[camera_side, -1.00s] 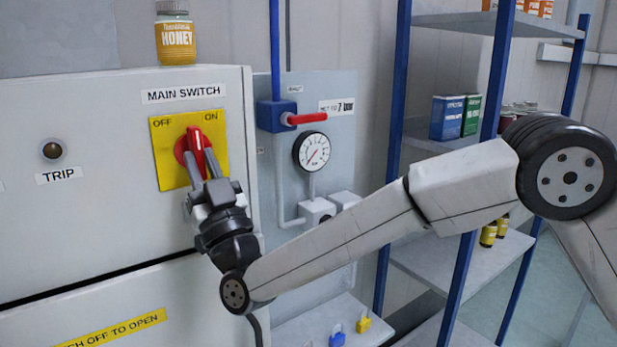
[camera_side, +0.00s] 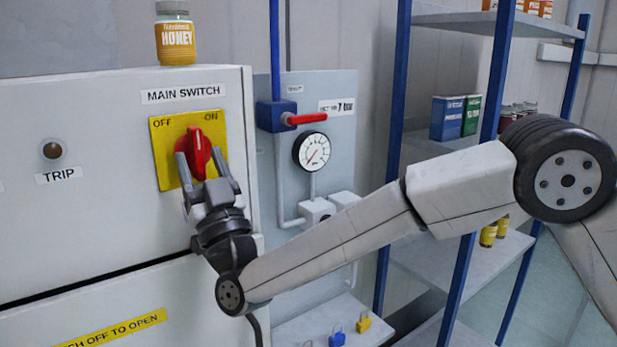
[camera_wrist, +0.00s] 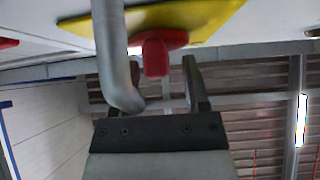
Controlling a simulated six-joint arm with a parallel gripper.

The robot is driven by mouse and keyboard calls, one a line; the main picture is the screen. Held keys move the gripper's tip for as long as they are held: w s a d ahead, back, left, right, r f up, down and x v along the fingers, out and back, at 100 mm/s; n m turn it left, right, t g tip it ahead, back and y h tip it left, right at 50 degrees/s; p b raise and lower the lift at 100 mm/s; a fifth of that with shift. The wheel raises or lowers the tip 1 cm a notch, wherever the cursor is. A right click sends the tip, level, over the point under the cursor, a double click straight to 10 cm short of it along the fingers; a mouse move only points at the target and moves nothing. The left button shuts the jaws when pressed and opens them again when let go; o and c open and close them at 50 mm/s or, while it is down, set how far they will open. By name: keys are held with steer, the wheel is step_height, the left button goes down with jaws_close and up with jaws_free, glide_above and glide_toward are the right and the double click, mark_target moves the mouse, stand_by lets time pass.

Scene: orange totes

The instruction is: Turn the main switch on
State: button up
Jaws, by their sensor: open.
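The main switch is a red rotary knob (camera_side: 199,146) on a yellow plate (camera_side: 160,150) marked OFF at upper left and ON at upper right. The knob's grip stands nearly upright in the side view, its top end between the two words. My gripper (camera_side: 199,154) is open, with one finger on each side of the knob's lower part and space visible between them. In the wrist view, the red knob (camera_wrist: 155,58) shows between the fingers of my gripper (camera_wrist: 148,62). A grey tube hides much of the left finger there.
The TRIP lamp (camera_side: 52,151) is on the panel to the left. A honey jar (camera_side: 175,35) stands on top of the cabinet. A red-handled valve (camera_side: 305,119) and a gauge (camera_side: 313,151) are close on the right. Blue-post shelving (camera_side: 492,100) stands behind my arm.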

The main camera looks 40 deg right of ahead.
steer(key=shift+s, duration=0.1)
steer(key=v, duration=0.7)
steer(key=shift+s+f, duration=0.25)
